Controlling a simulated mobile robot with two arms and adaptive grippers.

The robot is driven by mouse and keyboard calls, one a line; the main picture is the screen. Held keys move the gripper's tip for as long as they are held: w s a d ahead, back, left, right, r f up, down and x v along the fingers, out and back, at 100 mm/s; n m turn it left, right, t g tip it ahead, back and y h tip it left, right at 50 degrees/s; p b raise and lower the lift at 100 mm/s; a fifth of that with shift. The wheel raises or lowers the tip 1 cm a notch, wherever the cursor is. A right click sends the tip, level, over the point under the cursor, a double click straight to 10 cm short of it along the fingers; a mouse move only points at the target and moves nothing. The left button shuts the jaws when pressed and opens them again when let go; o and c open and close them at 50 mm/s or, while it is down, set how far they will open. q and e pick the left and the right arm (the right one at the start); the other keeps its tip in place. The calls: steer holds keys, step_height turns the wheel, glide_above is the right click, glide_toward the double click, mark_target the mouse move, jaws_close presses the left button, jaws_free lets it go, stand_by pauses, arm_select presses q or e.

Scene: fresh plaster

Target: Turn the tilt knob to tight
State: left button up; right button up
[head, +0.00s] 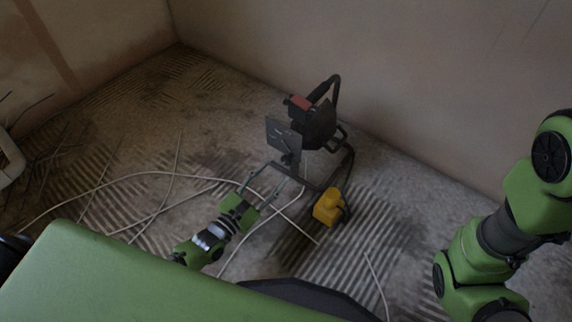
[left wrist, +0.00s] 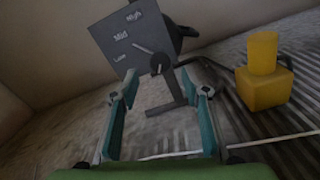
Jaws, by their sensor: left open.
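A dark lamp-like device (head: 315,122) with a red part stands on the floor near the wall. Its flat grey panel (head: 280,136) faces my left gripper. In the left wrist view the panel (left wrist: 120,38) reads High, Mid and Low. A dark round knob (left wrist: 160,64) sits at its lower right, with a pale pointer line near it towards Mid. No word "tight" is readable. My left gripper (head: 284,173) is open and empty, its fingertips just short of and below the panel. It also shows in the left wrist view (left wrist: 159,86), with the knob beyond the gap. My right gripper is out of view.
A yellow block-shaped thing (head: 327,207) stands right of my left gripper; it also shows in the left wrist view (left wrist: 262,80). Pale cables (head: 135,176) loop across the ridged floor. Walls stand close behind the device. A pale object (head: 10,158) is at the left edge.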

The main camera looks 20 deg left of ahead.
mark_target(285, 162)
arm_select(q)
steer(key=b+x, duration=0.2)
steer(key=x, duration=0.4)
steer(key=shift+f, duration=0.15)
steer(key=shift+w+d+b, duration=0.25)
steer(key=shift+w+b, duration=0.15)
steer(key=shift+w, duration=0.15)
steer(key=c, duration=1.1)
